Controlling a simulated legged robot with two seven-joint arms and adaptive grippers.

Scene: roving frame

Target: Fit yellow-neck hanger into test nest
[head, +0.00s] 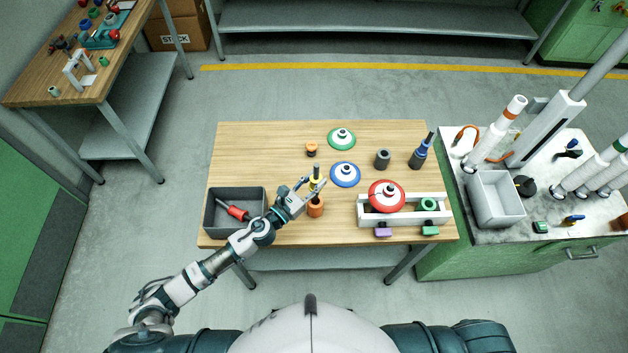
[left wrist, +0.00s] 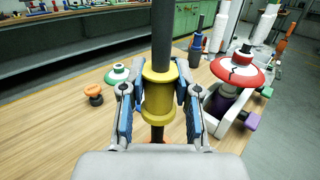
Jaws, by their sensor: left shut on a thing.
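The yellow-neck hanger (head: 316,184) is a dark rod with a yellow collar; the collar fills the middle of the left wrist view (left wrist: 158,97). My left gripper (head: 305,187) is shut on the yellow collar, one finger on each side, with the rod upright. An orange cylindrical part (head: 315,208) shows just below the collar; whether it belongs to the hanger or stands apart under it I cannot tell. A white two-place holder (head: 408,216), possibly the test nest, stands to the right with a red disc piece (head: 386,194) and a green ring (head: 428,204). My right gripper is out of view.
A grey bin (head: 212,222) with a red-handled tool is at the table's left. Blue (head: 345,174) and green (head: 341,138) discs, an orange knob (head: 311,150), a grey cylinder (head: 382,158) and a dark blue-topped piece (head: 420,153) stand behind. The back left is clear.

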